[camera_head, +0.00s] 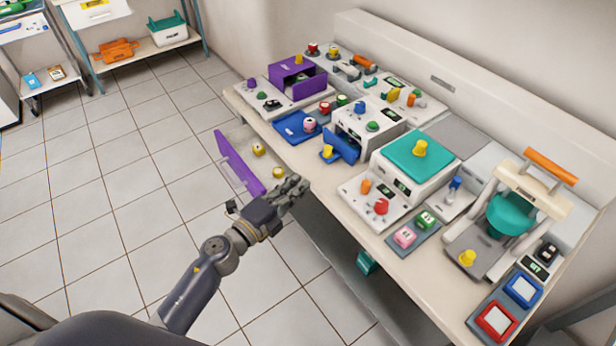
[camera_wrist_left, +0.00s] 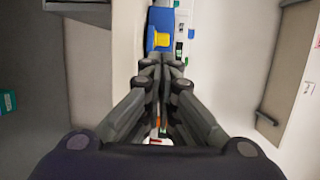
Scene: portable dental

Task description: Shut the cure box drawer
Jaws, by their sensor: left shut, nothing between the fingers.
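A white box (camera_head: 372,122) stands mid-table, with a blue front piece (camera_head: 346,146) standing out from it towards the table's front edge. I take this as the cure box drawer, pulled out. It has a yellow handle (camera_head: 327,152). The blue piece (camera_wrist_left: 160,17) and yellow handle (camera_wrist_left: 162,41) also show in the left wrist view, just beyond the fingertips. My left gripper (camera_head: 299,188) is shut and empty near the table's front edge, apart from the handle. Its fingers (camera_wrist_left: 163,66) are together in the wrist view. My right gripper is not in view.
The floor (camera_head: 125,200) is clear.

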